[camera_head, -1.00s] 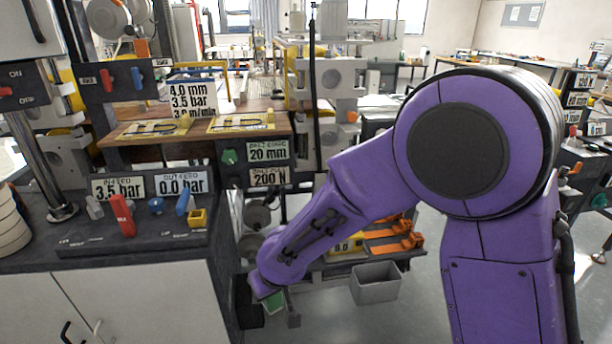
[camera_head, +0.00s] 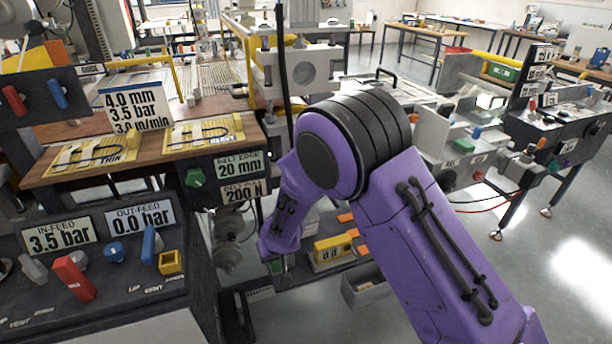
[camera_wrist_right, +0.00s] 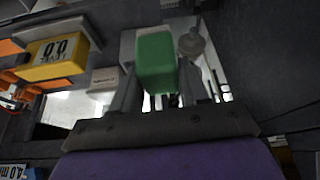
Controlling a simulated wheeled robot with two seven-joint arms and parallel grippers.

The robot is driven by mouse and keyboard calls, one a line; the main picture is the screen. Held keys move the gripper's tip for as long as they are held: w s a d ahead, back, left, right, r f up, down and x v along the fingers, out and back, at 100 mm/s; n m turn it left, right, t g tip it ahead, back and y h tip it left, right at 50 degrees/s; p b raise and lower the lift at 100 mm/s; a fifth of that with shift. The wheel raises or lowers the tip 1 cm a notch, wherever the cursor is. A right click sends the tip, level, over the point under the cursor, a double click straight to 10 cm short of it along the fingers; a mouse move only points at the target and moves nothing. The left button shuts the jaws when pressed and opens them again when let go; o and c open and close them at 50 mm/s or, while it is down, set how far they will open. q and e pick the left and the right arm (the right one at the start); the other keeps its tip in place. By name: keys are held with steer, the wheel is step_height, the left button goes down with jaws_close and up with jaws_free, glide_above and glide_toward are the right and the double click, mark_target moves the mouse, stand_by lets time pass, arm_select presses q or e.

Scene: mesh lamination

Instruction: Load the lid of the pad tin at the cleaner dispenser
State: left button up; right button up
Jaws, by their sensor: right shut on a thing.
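My right arm comes in from the right in the head view, and its gripper (camera_wrist_right: 158,88) points down at the low dark bench. In the right wrist view the gripper is shut on a green block (camera_wrist_right: 155,62). Only a sliver of green shows below my wrist in the head view (camera_head: 277,267). A pale grey plate and a rounded grey nozzle-like part (camera_wrist_right: 192,42) lie just beyond the block; I cannot tell whether they touch it. I cannot make out a tin lid or name the dispenser surely. My left gripper is out of view.
A yellow gauge box (camera_head: 333,250) reading 0.0 stands right of my gripper, with orange parts beside it. A grey open bin (camera_head: 366,290) is in front. The black control console (camera_head: 110,262) stands at left. Open floor lies at right.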

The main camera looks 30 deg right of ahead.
arm_select(q)
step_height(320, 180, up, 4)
steer(key=p, duration=0.3)
arm_select(e)
steer(key=w+d+r, duration=0.2)
steer(key=w+d, duration=0.5)
steer(key=d, duration=0.3)
steer(key=w+d+r, duration=0.2)
steer(key=w+d, duration=0.6)
steer(key=d, duration=0.1)
arm_select(q)
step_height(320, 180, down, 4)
steer(key=b, duration=0.4)
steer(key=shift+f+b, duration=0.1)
steer(key=shift+b, duration=0.2)
arm_select(e)
steer(key=shift+m, duration=0.3)
step_height(320, 180, down, 5)
steer(key=shift+f, duration=0.2)
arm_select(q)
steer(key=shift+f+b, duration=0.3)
arm_select(e)
steer(key=shift+f, duration=0.45)
